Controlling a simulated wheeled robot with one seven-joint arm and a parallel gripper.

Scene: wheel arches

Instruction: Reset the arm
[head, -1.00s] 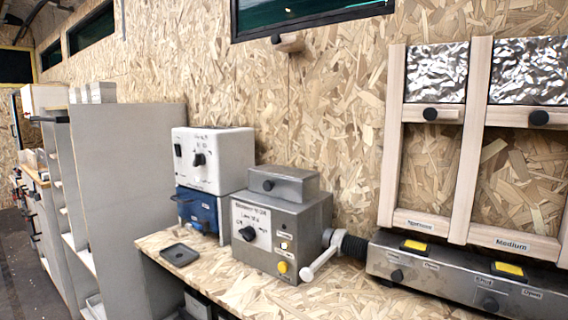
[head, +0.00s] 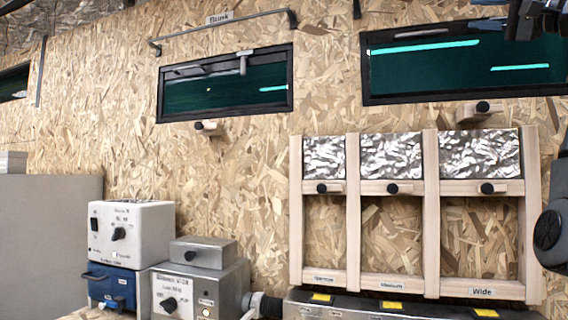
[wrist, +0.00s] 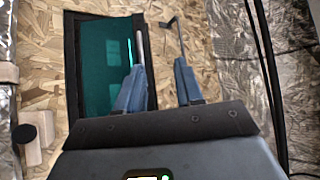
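My gripper (wrist: 160,75) shows in the wrist view with its two blue fingers apart and nothing between them. It points toward the chipboard wall, near a dark-framed green window (wrist: 105,65). Dark parts of my arm show at the right edge and top right corner of the head view; I cannot make out the fingers there.
Wooden frames (head: 433,230) with foil panels stand right of centre above a grey metal box (head: 345,302). A white device (head: 135,232), a blue box (head: 110,284) and a grey device (head: 185,290) stand lower left. Windows (head: 225,88) and (head: 465,62) line the wall.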

